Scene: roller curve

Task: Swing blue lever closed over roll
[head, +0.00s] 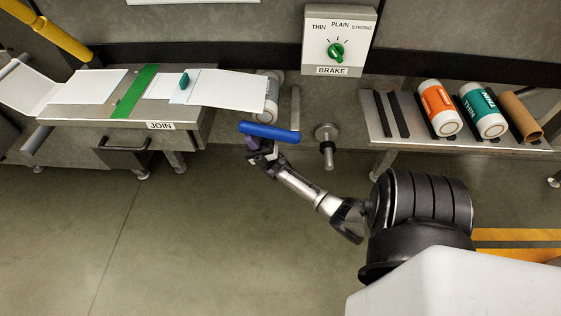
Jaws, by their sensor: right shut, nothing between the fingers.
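The blue lever (268,131) is a long bar at the right end of the join table, in front of the roll. It lies nearly level in the picture, and its right end meets a grey metal post (295,108). My right gripper (252,145) is just below the lever's left part, shut and empty. It looks very close to the lever; I cannot tell if they touch. My left gripper is not in view.
A brake box (337,42) with a green knob is on the wall. A shelf (400,143) at right holds an orange roll (439,107), a teal roll (483,109) and a brown tube (520,116). A metal spindle (327,145) sticks out right of the lever. The floor in front is clear.

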